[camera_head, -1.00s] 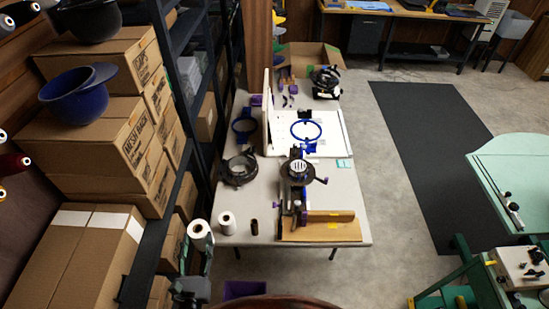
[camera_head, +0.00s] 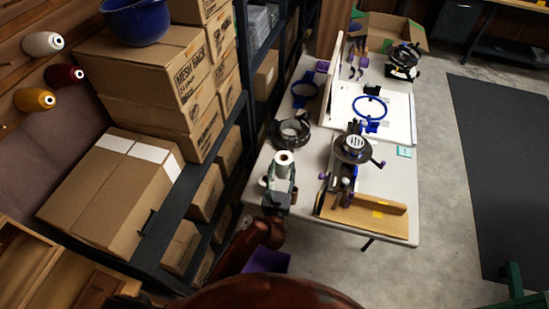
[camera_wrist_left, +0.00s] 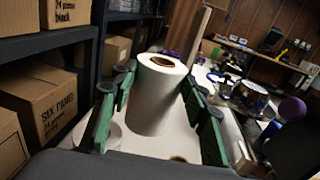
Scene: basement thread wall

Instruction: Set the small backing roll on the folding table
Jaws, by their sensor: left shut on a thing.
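The white backing roll (camera_head: 283,160) stands upright in my left gripper (camera_head: 279,184), at the near left corner of the folding table (camera_head: 300,222). In the left wrist view the roll (camera_wrist_left: 156,98) is between the two green fingers, which are shut on it, and its brown core faces up. Whether its base touches the table I cannot tell. Another white round thing (camera_wrist_left: 104,136) shows lower down, partly hidden behind the left finger. My right gripper is not in view.
A clamp-like machine (camera_head: 352,150) and a wooden board (camera_head: 362,212) occupy the table to the right. A black ring fixture (camera_head: 290,132) stands behind the roll. Shelving with cartons (camera_head: 195,75) runs close along the left. A purple bin (camera_head: 268,260) is below the table edge.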

